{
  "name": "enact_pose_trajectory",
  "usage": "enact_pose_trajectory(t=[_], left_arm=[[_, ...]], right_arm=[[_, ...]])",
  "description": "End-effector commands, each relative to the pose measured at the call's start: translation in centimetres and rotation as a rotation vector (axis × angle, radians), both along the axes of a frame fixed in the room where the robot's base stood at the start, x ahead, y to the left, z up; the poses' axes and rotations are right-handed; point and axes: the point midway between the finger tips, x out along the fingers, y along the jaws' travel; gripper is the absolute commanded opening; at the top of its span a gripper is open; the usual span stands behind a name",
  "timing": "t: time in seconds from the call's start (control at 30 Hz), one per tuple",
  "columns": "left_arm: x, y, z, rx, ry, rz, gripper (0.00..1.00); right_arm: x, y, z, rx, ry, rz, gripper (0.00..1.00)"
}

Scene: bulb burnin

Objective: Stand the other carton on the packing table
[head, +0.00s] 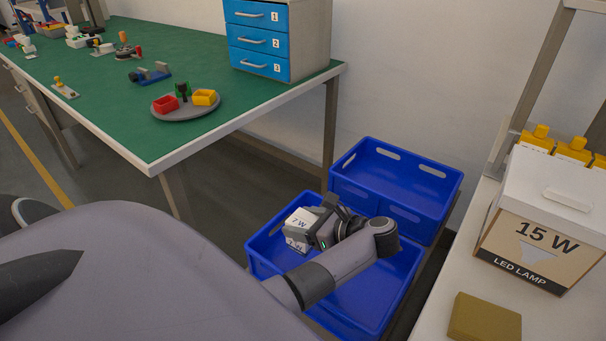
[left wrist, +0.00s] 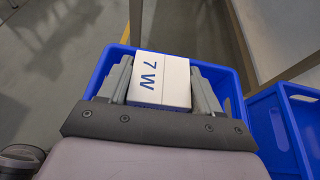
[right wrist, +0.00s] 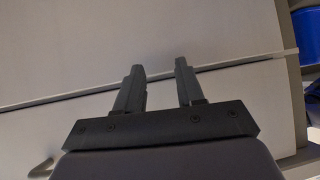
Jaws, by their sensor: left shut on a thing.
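A small white carton marked 7 W (head: 300,222) is in the front blue crate (head: 262,264) on the floor. My left gripper (head: 318,228) reaches down into this crate and is shut on the carton. In the left wrist view the carton (left wrist: 160,82) sits between the two fingers, its 7 W label facing the camera. Whether it touches the crate floor is hidden. A larger carton marked 15 W LED LAMP (head: 540,225) stands upright on the pale table (head: 455,262) at the right. My right gripper (right wrist: 158,82) is open and empty near a plain grey surface.
A second blue crate (head: 395,180) stands behind the first and looks empty. Yellow objects (head: 570,150) stand behind the 15 W carton, and a flat tan block (head: 485,318) lies in front of it. A green-topped bench (head: 120,95) with blue drawers (head: 262,42) is at the left.

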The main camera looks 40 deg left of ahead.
Motion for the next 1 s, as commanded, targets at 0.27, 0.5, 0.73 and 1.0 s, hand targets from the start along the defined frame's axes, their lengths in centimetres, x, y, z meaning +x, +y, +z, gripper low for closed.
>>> enact_pose_trajectory(t=[0.27,0.5,0.73,1.0], left_arm=[[0.0,0.0,-2.7,0.001,-0.001,-0.001,0.32],[0.0,0.0,-6.0,-0.001,-0.001,0.000,0.32],[0.0,0.0,-6.1,0.000,-0.003,0.001,0.32],[0.0,0.0,-6.6,-0.002,-0.002,0.001,0.67]], right_arm=[[0.0,0.0,-0.6,-0.001,-0.001,0.002,0.38],[0.0,-0.1,-1.7,-0.005,-0.002,0.006,0.38],[0.1,-0.1,-1.6,-0.008,-0.003,0.007,0.38],[0.1,-0.1,-2.2,-0.007,-0.004,0.007,0.38]])
